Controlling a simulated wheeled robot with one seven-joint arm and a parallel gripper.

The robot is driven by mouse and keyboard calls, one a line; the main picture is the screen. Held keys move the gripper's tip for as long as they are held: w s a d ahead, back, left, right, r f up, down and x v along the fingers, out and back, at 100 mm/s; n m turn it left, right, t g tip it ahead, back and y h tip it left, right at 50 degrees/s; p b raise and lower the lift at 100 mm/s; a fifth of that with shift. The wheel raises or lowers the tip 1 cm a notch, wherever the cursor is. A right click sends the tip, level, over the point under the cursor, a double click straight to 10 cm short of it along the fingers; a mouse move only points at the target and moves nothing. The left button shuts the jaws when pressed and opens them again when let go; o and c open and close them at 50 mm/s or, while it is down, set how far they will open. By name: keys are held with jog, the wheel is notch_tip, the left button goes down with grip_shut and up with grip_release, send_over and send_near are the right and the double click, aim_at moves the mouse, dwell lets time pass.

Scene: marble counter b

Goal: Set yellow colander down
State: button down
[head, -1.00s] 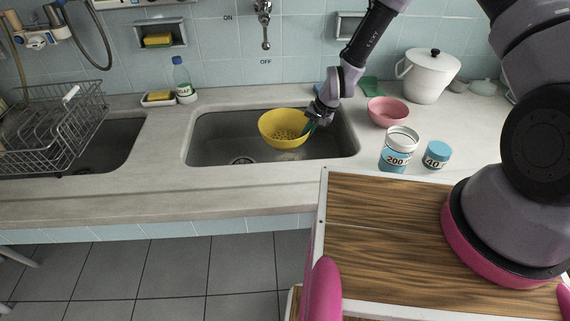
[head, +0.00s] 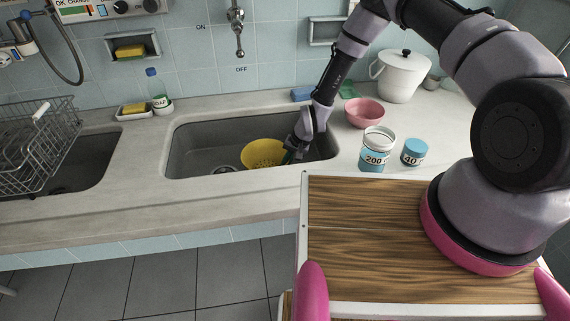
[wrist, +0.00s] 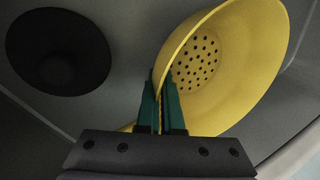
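The yellow colander (head: 262,153) is low inside the right sink basin (head: 200,136), toward its right part. Its holes and tilted bowl also show in the wrist view (wrist: 255,75). My gripper (head: 289,154) is at the colander's right side, with its teal fingers shut on the rim. In the wrist view, the two fingers (wrist: 161,90) stand on either side of the thin yellow wall. I cannot tell whether the colander's underside touches the basin floor.
A dark round drain (wrist: 60,50) lies beside the colander. A pink bowl (head: 364,113), a 200 jar (head: 375,150) and a blue 40 jar (head: 414,152) stand right of the sink. A wire dish rack (head: 38,145) is left. The basin's left part is clear.

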jog(key=shift+f, duration=0.1)
jog(key=c, duration=1.1)
grip_release()
jog(key=w+d+r+t+h, duration=0.1)
jog(key=d+r, duration=0.5)
jog(key=r, duration=0.8)
jog(key=w+d+r+t+h, duration=0.1)
jog(key=d+r, duration=0.6)
jog(key=r, duration=0.7)
jog(key=w+d+r+t, duration=0.1)
jog(key=d+r, duration=0.5)
jog(key=r, duration=0.8)
jog(key=s+d+r+m+t, duration=0.1)
jog(key=s+d+r, duration=0.25)
jog(key=r, duration=0.35)
jog(key=s+d+r+t, duration=0.1)
jog(key=s+d+r, duration=0.25)
jog(key=r, duration=0.35)
jog(key=shift+m+t+h, duration=0.3)
jog(key=shift+m+t, duration=0.5)
jog(key=s+d+r, duration=0.1)
jog(key=s+r, duration=0.1)
jog(key=s, duration=0.3)
jog(key=s+d+r, duration=0.2)
jog(key=s+r, duration=0.1)
jog(key=s, duration=0.2)
jog(key=s+d+r, duration=0.1)
jog(key=s+r, duration=0.2)
jog(key=s, duration=0.2)
jog(key=shift+d+r, duration=0.15)
